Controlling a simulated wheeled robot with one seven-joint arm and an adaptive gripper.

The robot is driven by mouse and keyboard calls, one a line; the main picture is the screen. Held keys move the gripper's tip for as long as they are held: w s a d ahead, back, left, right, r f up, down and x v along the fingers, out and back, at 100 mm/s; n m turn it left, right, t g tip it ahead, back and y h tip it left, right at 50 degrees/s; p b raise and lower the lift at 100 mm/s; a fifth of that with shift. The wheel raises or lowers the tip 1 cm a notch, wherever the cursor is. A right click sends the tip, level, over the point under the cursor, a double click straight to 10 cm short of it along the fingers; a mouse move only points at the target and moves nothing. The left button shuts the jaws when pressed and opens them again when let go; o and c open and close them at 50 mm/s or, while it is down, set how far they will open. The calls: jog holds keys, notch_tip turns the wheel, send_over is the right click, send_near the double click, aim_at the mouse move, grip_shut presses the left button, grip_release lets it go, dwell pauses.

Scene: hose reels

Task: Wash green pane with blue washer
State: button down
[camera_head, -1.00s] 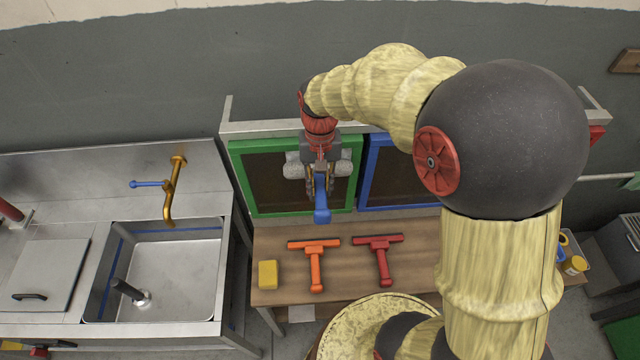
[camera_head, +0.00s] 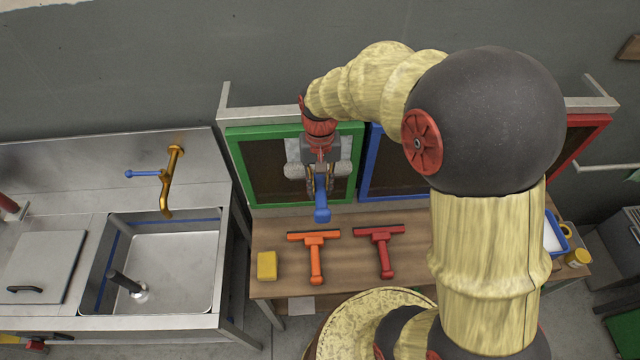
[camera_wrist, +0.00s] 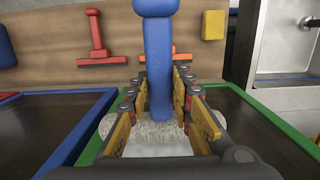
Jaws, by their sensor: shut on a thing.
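The green-framed pane (camera_head: 240,134) stands at the back of the wooden table, left of a blue-framed pane (camera_head: 367,165). My gripper (camera_head: 320,186) is in front of the green pane, shut on the blue washer's handle (camera_head: 322,209). The washer's pale fluffy head (camera_head: 344,170) lies across the dark pane; whether it touches is hard to tell. In the wrist view the blue handle (camera_wrist: 158,65) stands between the yellow fingers, with the fluffy head (camera_wrist: 118,128) beyond them. A whitish patch shows on the pane beside the head.
On the table (camera_head: 345,270) lie an orange squeegee (camera_head: 315,260), a red squeegee (camera_head: 383,255) and a yellow sponge (camera_head: 267,265). A metal sink (camera_head: 170,270) with a brass tap (camera_head: 171,180) is at the left. A red-framed pane (camera_head: 590,135) is at the right.

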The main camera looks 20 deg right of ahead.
notch_tip(320, 180, down, 19)
jog(key=b, duration=0.9)
jog(key=shift+b, duration=0.3)
dwell(1.4)
jog(key=s+a+p, duration=0.1)
jog(key=s+a, duration=0.1)
jog(key=s, duration=0.4)
jog(key=shift+s, duration=0.35)
jog(key=shift+a, duration=0.1)
